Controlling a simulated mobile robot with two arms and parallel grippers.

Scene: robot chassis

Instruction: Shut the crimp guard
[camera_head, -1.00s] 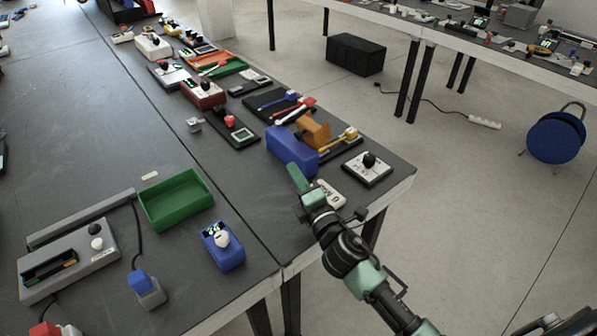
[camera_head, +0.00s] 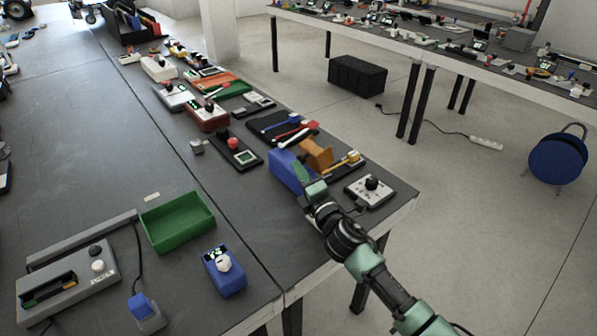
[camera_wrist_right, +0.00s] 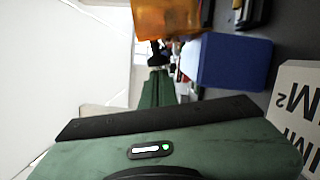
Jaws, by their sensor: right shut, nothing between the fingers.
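An orange guard (camera_head: 317,153) stands tilted up beside a blue block (camera_head: 284,168) near the right end of the table, apparently part of the same device. In the right wrist view the orange guard (camera_wrist_right: 168,16) is at the top, partly cut off, with the blue block (camera_wrist_right: 235,62) to its right. My right gripper (camera_head: 301,172) is shut and empty, in front of the blue block's near end in the head view. Its green fingers (camera_wrist_right: 157,78) point towards the gap below the orange guard in the wrist view. Contact cannot be told. My left gripper is not in view.
A white panel with a black knob (camera_head: 370,190) sits right of my gripper at the table edge. A yellow-handled tool (camera_head: 348,160) lies just behind. A white lettered block (camera_wrist_right: 297,105) is close at right in the wrist view.

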